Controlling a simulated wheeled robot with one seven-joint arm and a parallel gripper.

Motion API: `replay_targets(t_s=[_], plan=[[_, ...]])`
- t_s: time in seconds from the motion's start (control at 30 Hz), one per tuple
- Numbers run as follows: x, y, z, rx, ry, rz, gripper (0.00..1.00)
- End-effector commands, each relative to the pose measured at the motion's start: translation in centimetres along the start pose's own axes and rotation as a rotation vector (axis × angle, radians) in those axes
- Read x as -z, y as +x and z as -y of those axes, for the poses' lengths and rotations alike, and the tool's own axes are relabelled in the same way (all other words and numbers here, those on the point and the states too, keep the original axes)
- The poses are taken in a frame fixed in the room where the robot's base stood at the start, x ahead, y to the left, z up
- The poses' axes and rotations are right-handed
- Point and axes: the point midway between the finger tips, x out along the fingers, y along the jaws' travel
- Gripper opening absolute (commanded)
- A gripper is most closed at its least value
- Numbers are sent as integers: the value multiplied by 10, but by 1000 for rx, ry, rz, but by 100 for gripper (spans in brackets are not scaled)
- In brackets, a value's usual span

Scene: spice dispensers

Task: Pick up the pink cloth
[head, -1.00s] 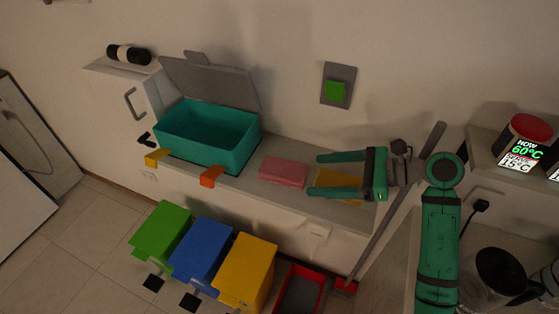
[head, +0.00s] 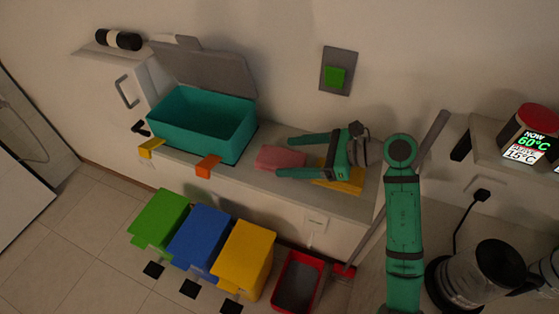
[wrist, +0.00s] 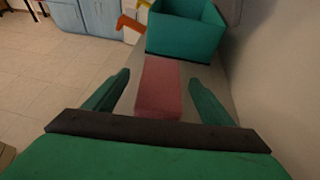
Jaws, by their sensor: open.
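The pink cloth (head: 280,157) is a folded block lying on the grey counter ledge, between the teal box and a yellow cloth. My gripper (head: 284,157) is open, its two green fingers pointing left along the ledge, with the tips close to the pink cloth. In the wrist view the pink cloth (wrist: 158,88) lies ahead, between the two spread fingers (wrist: 159,90). I cannot tell whether the fingertips are level with it. Nothing is held.
An open teal box (head: 205,127) with a raised grey lid stands left of the cloth. A yellow cloth (head: 350,182) lies under my gripper. Green, blue and yellow (head: 243,252) bins stand on the floor below. The wall (wrist: 275,75) runs close on the right in the wrist view.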

Motion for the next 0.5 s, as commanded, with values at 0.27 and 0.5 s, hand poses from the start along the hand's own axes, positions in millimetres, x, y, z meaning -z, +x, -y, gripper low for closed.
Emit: replay_targets(t_s=[0.27,0.5], plan=[[0,28,1,4,2,1,77],[0,30,1,1,1,0,65]])
